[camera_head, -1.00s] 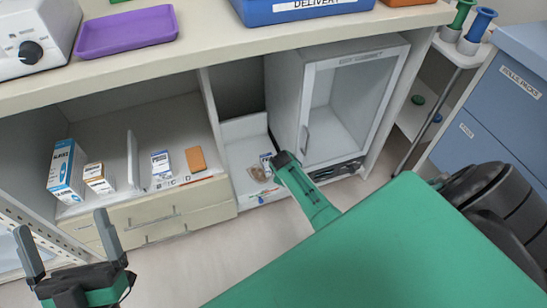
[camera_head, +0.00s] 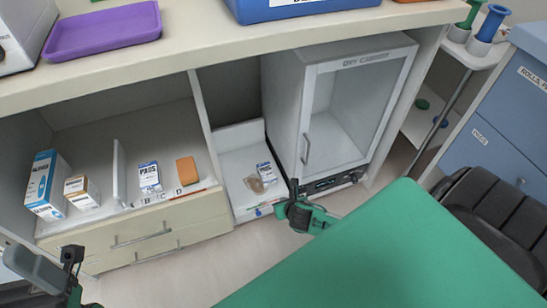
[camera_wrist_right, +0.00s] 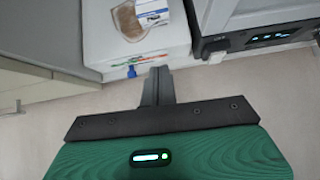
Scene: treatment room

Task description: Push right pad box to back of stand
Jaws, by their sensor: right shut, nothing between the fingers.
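The right pad box (camera_head: 265,172), small, white and blue, stands on the white stand (camera_head: 240,199) left of the dry cabinet. It also shows at the top of the right wrist view (camera_wrist_right: 153,12). Another pad box (camera_head: 149,177) stands on the shelf to the left. My right gripper (camera_head: 294,190) is shut and empty, in front of the stand and apart from the box. In the right wrist view its closed fingers (camera_wrist_right: 158,84) point toward the stand's front edge. My left gripper (camera_head: 52,268) is at the lower left, partly cut off; its opening is unclear.
The dry cabinet (camera_head: 338,115) borders the stand on the right. A divider panel (camera_head: 204,120) stands on the left. The floor (camera_head: 200,265) in front is clear.

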